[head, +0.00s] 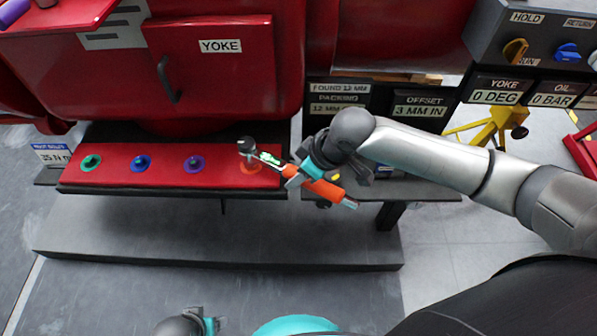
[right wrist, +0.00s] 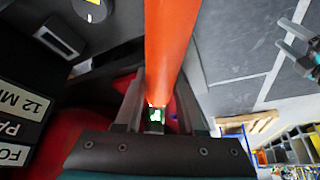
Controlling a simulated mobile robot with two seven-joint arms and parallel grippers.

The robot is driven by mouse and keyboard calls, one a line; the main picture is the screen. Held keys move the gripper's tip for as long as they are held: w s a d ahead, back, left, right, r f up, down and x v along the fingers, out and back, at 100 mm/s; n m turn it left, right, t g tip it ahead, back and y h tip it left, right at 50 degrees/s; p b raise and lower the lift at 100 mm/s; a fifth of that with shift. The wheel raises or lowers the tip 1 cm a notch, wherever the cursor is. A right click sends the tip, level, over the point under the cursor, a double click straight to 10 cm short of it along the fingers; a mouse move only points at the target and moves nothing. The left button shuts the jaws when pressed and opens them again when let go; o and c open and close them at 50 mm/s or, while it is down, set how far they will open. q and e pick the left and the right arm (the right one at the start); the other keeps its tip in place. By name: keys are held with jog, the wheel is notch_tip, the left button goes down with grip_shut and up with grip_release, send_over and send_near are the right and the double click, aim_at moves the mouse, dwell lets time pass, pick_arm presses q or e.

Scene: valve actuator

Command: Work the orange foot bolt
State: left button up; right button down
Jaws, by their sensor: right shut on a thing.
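The orange foot bolt (head: 252,167) is at the right end of the red foot plate (head: 115,178), with an orange ring around its base. A torque wrench with an orange handle (head: 325,188) has its dark head (head: 247,146) over this bolt. Exact seating cannot be told. My right gripper (head: 298,175) is shut on the wrench, which points down and right from the bolt. The wrench's orange handle also fills the middle of the right wrist view (right wrist: 165,45), with a small lit green display. My left gripper (head: 205,322) shows only partly at the bottom edge; its jaws are unclear.
Green (head: 91,162), blue (head: 140,162) and purple (head: 193,163) ringed bolts stand left along the plate. The red yoke housing (head: 215,75) rises behind. A dark bench (head: 415,190) lies right of the plate. A control panel (head: 530,40) is at upper right. The front floor is clear.

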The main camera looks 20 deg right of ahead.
jog(key=shift+w+f, duration=0.1)
jog(key=shift+f, duration=0.45)
jog(key=shift+a, duration=0.1)
jog(key=shift+s+a+m+t+h+p, duration=0.35)
jog(key=shift+s+a+m+p, duration=0.65)
jog(key=shift+p, duration=0.85)
jog(key=shift+w+d, duration=0.1)
jog(key=shift+w, duration=0.15)
jog(key=shift+s+a+r+m+h+p, duration=0.1)
jog(key=shift+s+a+m+h+p, duration=0.15)
jog(key=shift+a+m+p, duration=0.45)
jog(key=shift+s+a+m+h+p, duration=0.25)
jog(key=shift+a+m+p, duration=0.15)
jog(key=shift+p, duration=0.5)
jog(key=shift+a, duration=0.15)
